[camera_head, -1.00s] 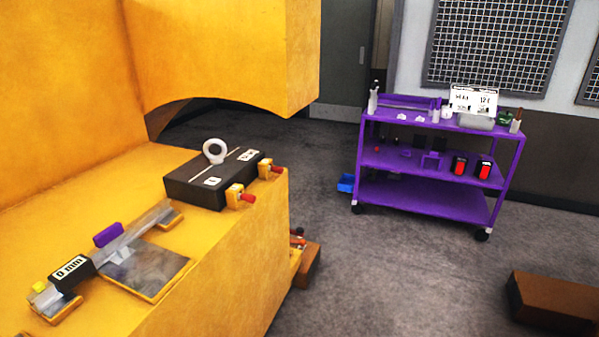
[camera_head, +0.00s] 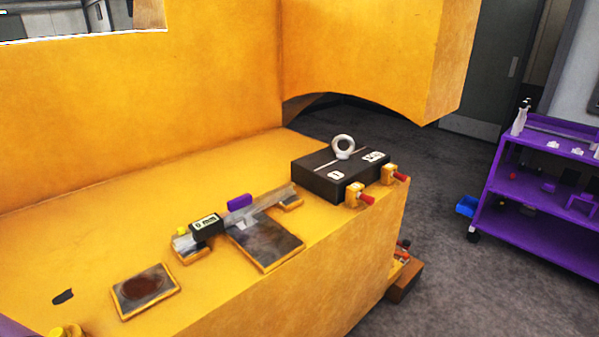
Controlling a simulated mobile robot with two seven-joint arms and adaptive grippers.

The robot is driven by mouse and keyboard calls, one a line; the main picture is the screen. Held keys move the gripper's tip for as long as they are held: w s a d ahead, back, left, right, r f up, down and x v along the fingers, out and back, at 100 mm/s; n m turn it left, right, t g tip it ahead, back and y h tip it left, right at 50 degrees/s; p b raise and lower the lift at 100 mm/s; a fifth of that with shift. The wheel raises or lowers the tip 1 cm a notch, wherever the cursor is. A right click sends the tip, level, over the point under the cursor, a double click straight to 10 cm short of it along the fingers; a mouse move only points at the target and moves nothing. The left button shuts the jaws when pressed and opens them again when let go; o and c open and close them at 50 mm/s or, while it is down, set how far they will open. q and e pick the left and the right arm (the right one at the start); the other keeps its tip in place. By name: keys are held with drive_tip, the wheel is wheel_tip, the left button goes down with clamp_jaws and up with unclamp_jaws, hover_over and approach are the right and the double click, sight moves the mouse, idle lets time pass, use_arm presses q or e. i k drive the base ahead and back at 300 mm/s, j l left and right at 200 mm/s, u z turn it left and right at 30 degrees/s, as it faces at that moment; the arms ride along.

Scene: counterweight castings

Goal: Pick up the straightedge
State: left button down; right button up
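The straightedge (camera_head: 267,201) is a long grey metal bar lying on the yellow casting's flat top (camera_head: 100,230). A purple grip (camera_head: 239,202) stands on its upper edge. A black block marked "0 mm" (camera_head: 206,227) sits near its left end, with a small yellow piece (camera_head: 182,231) beside it. Its ends lie at small yellow-edged pads, and its middle crosses the far edge of a grey square plate (camera_head: 266,243).
A black block with a white ring (camera_head: 343,147) stands right of the straightedge, beside two red-tipped yellow clamps (camera_head: 361,194). A framed pad with a brown patch (camera_head: 144,290) lies front left. Yellow walls rise behind. A purple cart (camera_head: 545,190) stands right, across open grey floor.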

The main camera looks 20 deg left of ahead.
sight(200, 231)
drive_tip(key=u, duration=1.4)
